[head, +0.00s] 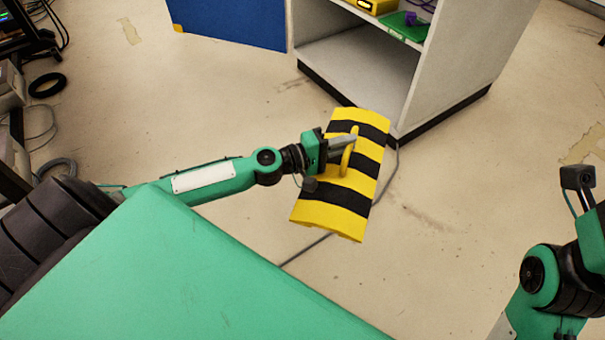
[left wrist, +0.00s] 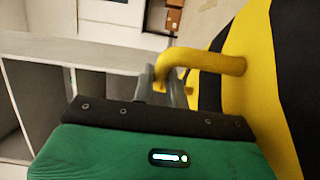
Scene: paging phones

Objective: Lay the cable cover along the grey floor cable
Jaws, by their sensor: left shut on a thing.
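The cable cover (head: 331,215) is a yellow and black striped slab with a yellow loop handle (head: 348,152) on top. It shows in the middle of the head view, slightly tilted, and at the right of the left wrist view (left wrist: 285,70). My left gripper (head: 345,145) is shut on the handle. The grey floor cable (head: 308,248) runs on the floor and passes out of sight behind the cover, showing again at its upper right. I cannot tell whether the cover touches the floor. Part of my right arm shows at the right edge; its gripper fingers are not visible.
A white open cabinet (head: 450,65) with a dark base stands just behind the cover. Its blue door (head: 235,20) is open to the left. Equipment and loose black cables (head: 45,85) lie at the far left. The floor right of the cover is clear.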

